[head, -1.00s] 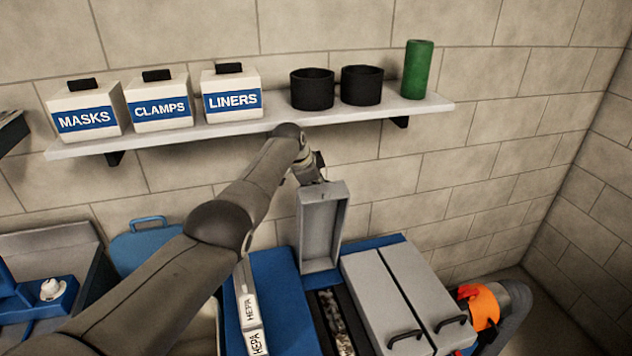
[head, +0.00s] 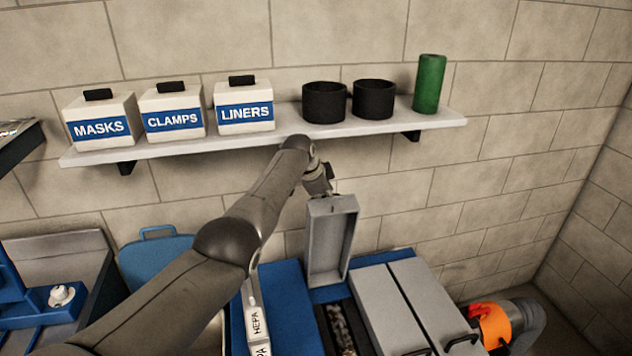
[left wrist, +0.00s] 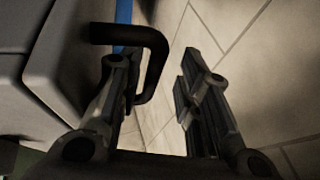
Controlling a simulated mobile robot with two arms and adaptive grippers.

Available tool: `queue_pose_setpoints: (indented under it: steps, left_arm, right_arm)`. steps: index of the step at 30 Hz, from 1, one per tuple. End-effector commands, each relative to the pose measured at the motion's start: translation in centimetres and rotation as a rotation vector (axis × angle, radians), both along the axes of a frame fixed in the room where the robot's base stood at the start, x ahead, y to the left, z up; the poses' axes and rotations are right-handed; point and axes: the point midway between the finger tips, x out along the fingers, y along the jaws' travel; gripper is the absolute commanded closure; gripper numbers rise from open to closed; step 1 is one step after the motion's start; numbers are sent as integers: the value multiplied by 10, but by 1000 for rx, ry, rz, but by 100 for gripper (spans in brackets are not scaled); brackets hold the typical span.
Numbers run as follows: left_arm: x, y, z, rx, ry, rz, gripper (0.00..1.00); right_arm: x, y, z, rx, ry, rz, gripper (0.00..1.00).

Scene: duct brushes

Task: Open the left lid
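The left lid (head: 328,240) is a grey shallow pan-shaped cover. It stands swung up near upright at the back of its opening, its hollow inner side facing me. My left gripper (head: 322,184) is at the lid's top edge, behind it in the head view. In the left wrist view the gripper (left wrist: 156,70) has its fingers apart, with a clear gap between them. The lid's black handle (left wrist: 155,50) loops around beside the left finger; I cannot tell whether they touch. The grey lid (left wrist: 62,70) fills that view's left side. My right gripper is not in view.
The bin under the raised lid shows dark brushes (head: 343,330). A second grey lid (head: 390,310) lies closed to its right, with another beside it. HEPA boxes (head: 256,318) stand left. A shelf (head: 290,135) with labelled boxes and black cups is close above the arm.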

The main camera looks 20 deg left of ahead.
Motion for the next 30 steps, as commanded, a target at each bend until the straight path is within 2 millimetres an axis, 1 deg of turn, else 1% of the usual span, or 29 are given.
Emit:
queue_pose_setpoints:
  steps: [10,17,24,30]
  left_arm:
    - [-14,3,20,3,-1,-1,68]
    - [-28,8,45,2,-3,2,68]
    - [-46,13,75,2,-4,3,68]
    - [-56,15,91,2,-1,4,68]
  right_arm:
    - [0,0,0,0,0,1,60]
    - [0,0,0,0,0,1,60]
    - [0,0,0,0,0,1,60]
    - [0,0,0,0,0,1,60]
